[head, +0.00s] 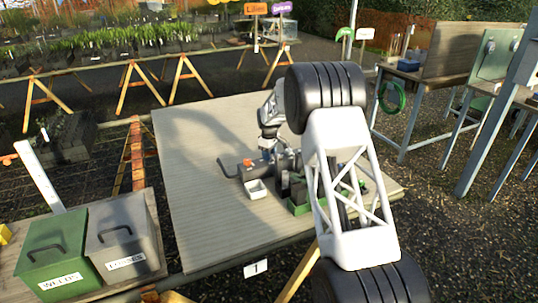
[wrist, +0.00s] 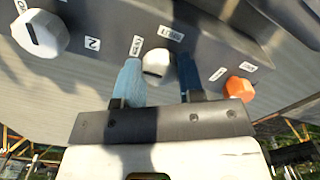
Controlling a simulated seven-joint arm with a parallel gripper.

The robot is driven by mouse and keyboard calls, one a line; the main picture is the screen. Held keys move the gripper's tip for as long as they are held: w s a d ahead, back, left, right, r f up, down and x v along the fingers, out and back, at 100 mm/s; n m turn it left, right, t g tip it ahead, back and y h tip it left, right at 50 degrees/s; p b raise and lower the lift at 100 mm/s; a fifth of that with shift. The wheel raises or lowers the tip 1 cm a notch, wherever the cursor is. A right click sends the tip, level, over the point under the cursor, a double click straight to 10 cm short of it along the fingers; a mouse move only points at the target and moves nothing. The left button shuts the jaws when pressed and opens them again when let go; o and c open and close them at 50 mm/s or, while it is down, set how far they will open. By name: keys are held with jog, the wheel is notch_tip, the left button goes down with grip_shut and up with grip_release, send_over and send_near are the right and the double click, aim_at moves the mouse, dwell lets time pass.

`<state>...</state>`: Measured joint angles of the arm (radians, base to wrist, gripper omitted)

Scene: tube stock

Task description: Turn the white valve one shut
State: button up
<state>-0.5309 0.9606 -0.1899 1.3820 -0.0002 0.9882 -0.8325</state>
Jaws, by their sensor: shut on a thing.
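In the wrist view, my gripper (wrist: 158,66) has its two blue fingers on either side of a small white valve knob (wrist: 157,65) and is shut on it. The knob sits on a grey block (wrist: 115,16), between a label that seems to read OPEN (wrist: 136,45) and one that seems to read SHUT (wrist: 171,33). A larger-looking white knob (wrist: 40,33) is at the left, with a label 2 (wrist: 92,43) beside it. I see no label 1 on the block. In the head view my gripper is low over the block (head: 232,172), its fingertips hard to make out.
An orange knob (wrist: 240,88) is on the block, right of my fingers. In the head view, a small white tray (head: 257,190) and a green-based item (head: 300,207) stand near the block. The table's left part (head: 190,180) is clear. Two lidded bins (head: 55,245) stand at lower left.

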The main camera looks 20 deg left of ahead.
jog(key=m, duration=0.4)
jog(key=shift+m, duration=0.3)
jog(key=m, duration=0.4)
jog(key=shift+m, duration=0.3)
jog(key=m, duration=0.4)
jog(key=shift+m, duration=2.4)
jog(key=o, duration=0.9)
jog(key=shift+r, duration=0.1)
